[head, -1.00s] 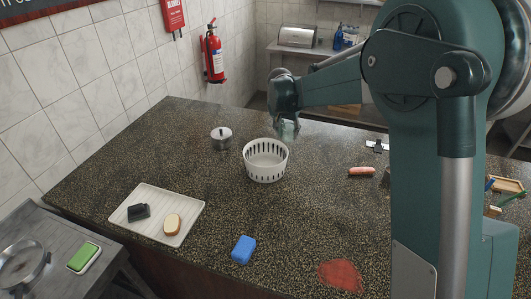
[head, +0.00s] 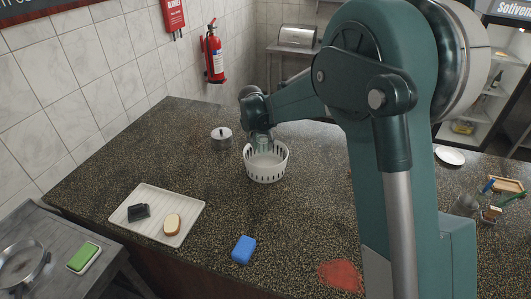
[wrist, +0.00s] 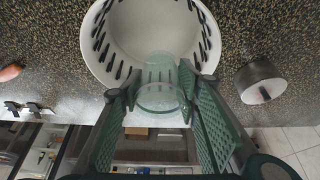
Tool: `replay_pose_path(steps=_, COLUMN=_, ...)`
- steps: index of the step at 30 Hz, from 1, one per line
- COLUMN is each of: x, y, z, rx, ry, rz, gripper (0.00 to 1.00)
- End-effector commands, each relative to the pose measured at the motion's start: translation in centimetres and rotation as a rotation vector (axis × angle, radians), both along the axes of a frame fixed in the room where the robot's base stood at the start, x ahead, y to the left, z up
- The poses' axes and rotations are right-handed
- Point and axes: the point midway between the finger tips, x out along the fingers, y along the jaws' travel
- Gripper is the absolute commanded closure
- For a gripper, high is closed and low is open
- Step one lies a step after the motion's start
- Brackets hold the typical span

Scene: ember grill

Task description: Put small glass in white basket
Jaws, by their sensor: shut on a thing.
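The white basket (head: 266,174) stands on the dark speckled counter, a round tub with slotted sides; it also shows in the wrist view (wrist: 98,62). My gripper (head: 262,136) is at the basket's far rim in the head view. In the wrist view my gripper (wrist: 160,95) is shut on the small glass (wrist: 160,88), which is clear with a greenish tint. The glass overlaps the basket's rim and the edge of its opening in the wrist view. In the head view the glass (head: 262,144) shows faintly below my gripper. Its exact height over the rim is hard to tell.
A lidded metal pot (head: 221,139) stands just left of the basket. A white tray (head: 182,197) with a dark item and a bread-like piece lies front left. A blue sponge (head: 243,250) lies in front. The counter between them is clear.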

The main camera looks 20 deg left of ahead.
Motion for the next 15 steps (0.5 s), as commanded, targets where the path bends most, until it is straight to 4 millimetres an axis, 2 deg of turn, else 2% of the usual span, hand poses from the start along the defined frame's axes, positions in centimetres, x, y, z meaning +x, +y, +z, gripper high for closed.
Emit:
replay_pose_path(steps=8, x=0.0, y=0.0, z=-0.2, rx=0.0, ry=0.0, rz=0.0, gripper=0.8)
replay_pose_path(steps=15, x=0.1, y=0.0, z=-2.5, rx=0.0, ry=0.0, rz=0.0, gripper=0.8)
